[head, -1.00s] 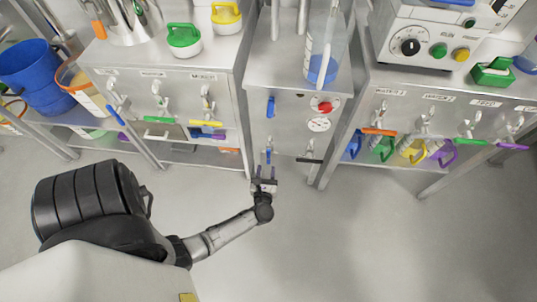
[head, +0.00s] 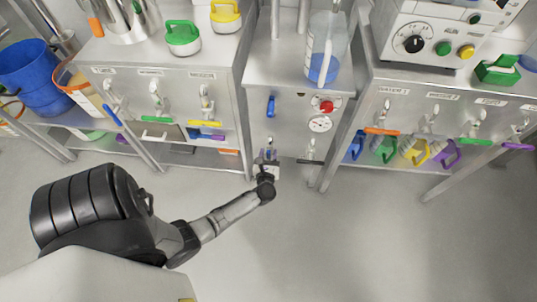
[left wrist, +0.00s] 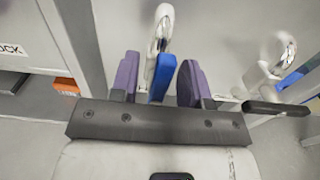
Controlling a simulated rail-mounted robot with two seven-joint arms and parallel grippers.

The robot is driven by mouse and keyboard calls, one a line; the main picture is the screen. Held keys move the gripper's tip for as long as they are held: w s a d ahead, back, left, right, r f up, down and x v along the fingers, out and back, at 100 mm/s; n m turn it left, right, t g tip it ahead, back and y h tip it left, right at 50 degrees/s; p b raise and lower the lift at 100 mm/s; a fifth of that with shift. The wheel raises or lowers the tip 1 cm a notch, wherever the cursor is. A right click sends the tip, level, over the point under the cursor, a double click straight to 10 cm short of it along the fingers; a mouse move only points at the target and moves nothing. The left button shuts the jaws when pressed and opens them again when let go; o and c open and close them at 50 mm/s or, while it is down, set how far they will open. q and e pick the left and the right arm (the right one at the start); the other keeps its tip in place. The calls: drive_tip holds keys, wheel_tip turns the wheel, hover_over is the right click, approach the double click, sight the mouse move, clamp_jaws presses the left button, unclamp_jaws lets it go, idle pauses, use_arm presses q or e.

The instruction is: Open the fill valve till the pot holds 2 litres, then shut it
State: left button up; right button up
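A blue-handled tap shows at the low front of the middle cabinet. Its blue lever (left wrist: 162,78) hangs roughly upright in the left wrist view. My left gripper (head: 267,158) is at this tap, and its two purple fingers stand on either side of the lever. They look open, with a visible gap on the left; contact on the right is unclear. A clear vessel (head: 326,45) with blue liquid (head: 322,69) low inside stands on the cabinet above. I cannot read its level marks or tell whether liquid flows. My right gripper is out of view.
A black-handled tap (head: 310,161) sits close right of my left gripper; its black lever (left wrist: 275,107) points sideways. Another blue handle (head: 270,105), a red knob (head: 326,106) and a round gauge (head: 320,123) are above. Open floor lies in front.

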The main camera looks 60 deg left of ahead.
use_arm(q)
clamp_jaws()
idle(0.3)
drive_tip(key=m, duration=0.2)
drive_tip(key=m+p, duration=0.1)
drive_tip(key=shift+w+d, duration=0.25)
drive_tip(key=shift+w, duration=0.05)
drive_tip(key=f+m, duration=0.1)
drive_tip(key=m, duration=0.4)
drive_tip(key=w+m+p, duration=0.1)
drive_tip(key=m, duration=0.3)
drive_tip(key=d+f+m+p, duration=0.1)
drive_tip(key=m, duration=0.4)
drive_tip(key=shift+w+f+m, duration=0.3)
drive_tip(key=shift+w, duration=0.05)
drive_tip(key=shift+f+m, duration=0.1)
drive_tip(key=shift+m, duration=0.2)
